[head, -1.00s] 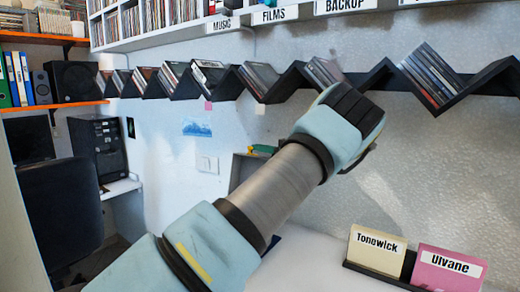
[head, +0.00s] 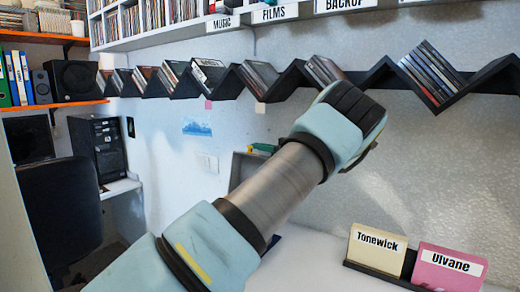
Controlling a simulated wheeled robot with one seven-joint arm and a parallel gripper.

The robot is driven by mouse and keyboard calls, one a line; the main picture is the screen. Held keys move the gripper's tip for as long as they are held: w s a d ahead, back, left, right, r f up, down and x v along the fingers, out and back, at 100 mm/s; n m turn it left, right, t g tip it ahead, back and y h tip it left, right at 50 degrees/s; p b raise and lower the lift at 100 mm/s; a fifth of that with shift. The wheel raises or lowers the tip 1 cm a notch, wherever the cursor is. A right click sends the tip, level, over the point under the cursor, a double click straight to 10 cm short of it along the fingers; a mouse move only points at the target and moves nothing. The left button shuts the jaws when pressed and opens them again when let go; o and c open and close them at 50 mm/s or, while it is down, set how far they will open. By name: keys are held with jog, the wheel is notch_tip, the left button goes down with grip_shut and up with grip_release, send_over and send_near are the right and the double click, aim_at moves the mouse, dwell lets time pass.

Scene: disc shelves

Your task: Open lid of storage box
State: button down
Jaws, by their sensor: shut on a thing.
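My arm reaches up from the bottom of the head view, and its end with my gripper (head: 369,152) is in front of the grey textured wall. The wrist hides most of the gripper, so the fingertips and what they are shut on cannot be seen. No storage box or lid can be made out for certain. A grey box-like edge (head: 236,168) shows partly behind my forearm, with a small green and yellow thing (head: 263,148) at its top. I cannot tell whether it is the storage box.
A dark zigzag shelf (head: 375,78) with discs runs along the wall, close above my wrist in the picture. A white surface (head: 310,262) lies below. On it a dark holder (head: 407,266) carries the Tonewick card (head: 375,258) and the pink Ulvane card (head: 446,277). A dark chair (head: 62,215) stands left.

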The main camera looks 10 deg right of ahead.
jog(key=s+b, duration=0.1)
jog(key=b, duration=0.2)
jog(key=shift+a+n, duration=0.4)
jog(key=shift+s+a+r+b, duration=0.2)
jog(key=shift+a+r+b, duration=0.15)
jog(key=shift+b, duration=0.3)
jog(key=c, duration=0.9)
grip_release()
jog(key=b+v, duration=0.3)
jog(key=v, duration=0.6)
jog(key=shift+s+d+f, duration=0.15)
jog(key=shift+s+d, duration=0.05)
jog(key=shift+d, duration=0.1)
jog(key=shift+s+d+b, duration=0.35)
jog(key=shift+s, duration=0.1)
